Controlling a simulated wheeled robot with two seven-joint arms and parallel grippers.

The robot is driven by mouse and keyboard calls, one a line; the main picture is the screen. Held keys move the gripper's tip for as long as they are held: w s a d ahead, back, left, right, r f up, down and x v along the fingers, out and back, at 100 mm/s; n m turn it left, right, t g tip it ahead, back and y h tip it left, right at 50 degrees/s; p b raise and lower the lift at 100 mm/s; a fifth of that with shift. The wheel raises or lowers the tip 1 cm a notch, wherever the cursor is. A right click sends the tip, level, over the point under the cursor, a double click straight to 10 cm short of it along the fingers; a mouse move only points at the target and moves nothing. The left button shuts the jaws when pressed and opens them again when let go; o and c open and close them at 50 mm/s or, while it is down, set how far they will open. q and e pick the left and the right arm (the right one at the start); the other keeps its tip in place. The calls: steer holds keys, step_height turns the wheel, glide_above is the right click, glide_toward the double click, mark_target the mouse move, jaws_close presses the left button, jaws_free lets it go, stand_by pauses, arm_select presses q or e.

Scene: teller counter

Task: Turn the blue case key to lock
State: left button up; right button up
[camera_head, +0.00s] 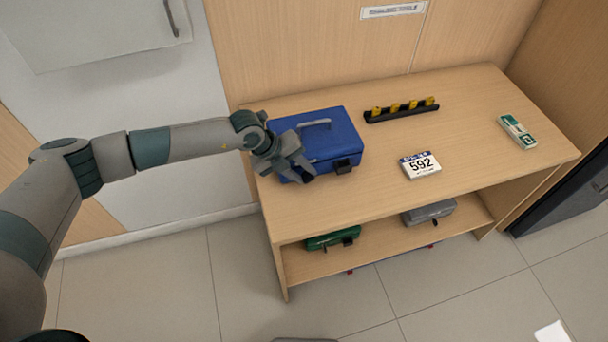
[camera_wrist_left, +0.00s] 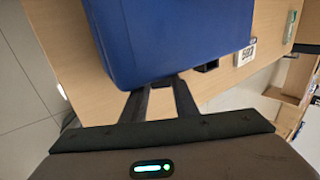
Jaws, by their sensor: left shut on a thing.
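The blue case (camera_head: 338,135) stands shut on the left part of the counter top, its grey handle (camera_head: 314,123) on the lid. It fills the top of the left wrist view (camera_wrist_left: 175,35). A black latch (camera_head: 344,167) sticks out from its front; it also shows in the left wrist view (camera_wrist_left: 208,66). My left gripper (camera_head: 306,173) is at the case's front, left of the latch. Its fingers (camera_wrist_left: 163,83) close together against the case face. The key is hidden at the fingertips, so its angle cannot be told. My right gripper is out of view.
A black rack with several yellow pieces (camera_head: 402,109), a card reading 592 (camera_head: 421,165) and a green-white box (camera_head: 517,131) stand on the counter (camera_head: 470,110). A green case (camera_head: 325,241) and a grey case (camera_head: 430,211) lie on the shelf below.

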arm_select(q)
steer(key=shift+a+f+h, duration=0.1)
steer(key=shift+a+h, duration=0.05)
steer(key=shift+h, duration=0.25)
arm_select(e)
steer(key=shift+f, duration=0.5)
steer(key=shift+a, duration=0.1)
arm_select(q)
steer(key=o, duration=1.1)
steer(key=shift+c, duration=0.2)
steer(key=shift+b, duration=0.3)
steer(key=b+v, duration=0.4)
steer(key=v, duration=1.3)
steer(key=shift+s+a+b, duration=0.2)
steer(key=shift+b, duration=0.15)
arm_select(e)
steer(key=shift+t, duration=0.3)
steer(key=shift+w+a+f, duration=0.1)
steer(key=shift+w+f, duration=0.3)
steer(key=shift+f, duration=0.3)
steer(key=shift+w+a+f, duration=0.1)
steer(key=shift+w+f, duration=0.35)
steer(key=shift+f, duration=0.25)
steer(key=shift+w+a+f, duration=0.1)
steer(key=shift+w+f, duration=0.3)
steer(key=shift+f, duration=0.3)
